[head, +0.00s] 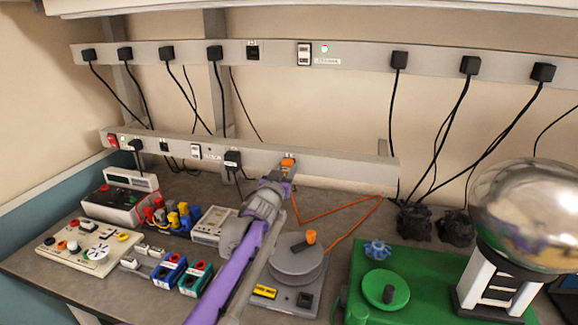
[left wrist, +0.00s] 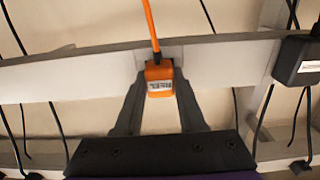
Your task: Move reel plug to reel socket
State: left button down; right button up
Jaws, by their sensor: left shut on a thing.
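The orange reel plug (head: 288,163) is at the lower grey socket rail, and its orange cord (head: 340,215) runs down and right toward the cable reel (head: 298,258). My left gripper (head: 282,175) reaches up to the rail, shut on the plug. In the left wrist view, the plug (left wrist: 159,78) sits between the two grey fingertips (left wrist: 159,85), with the rail behind it. The socket behind the plug is hidden, and I cannot tell whether the plug is seated or just in front. My right gripper is not in view.
The lower rail (head: 340,168) carries a black plug (head: 232,160) just left of my gripper. An upper rail (head: 440,66) holds several black plugs with hanging cords. Control boxes (head: 90,245) stand at left, and a green base (head: 420,285) with a shiny dome (head: 530,210) at right.

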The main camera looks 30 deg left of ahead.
aim_at(286, 169)
pick_arm(q)
jog(key=c, duration=1)
grip_release()
jog(key=shift+c, duration=0.2)
grip_shut()
jog(key=shift+s+d, duration=0.1)
jog(key=shift+s, duration=0.25)
jog(key=shift+s, duration=0.3)
jog(key=shift+s+d, duration=0.2)
jog(key=shift+s, duration=0.35)
jog(key=shift+b+v, duration=0.35)
jog(key=shift+v, duration=1.3)
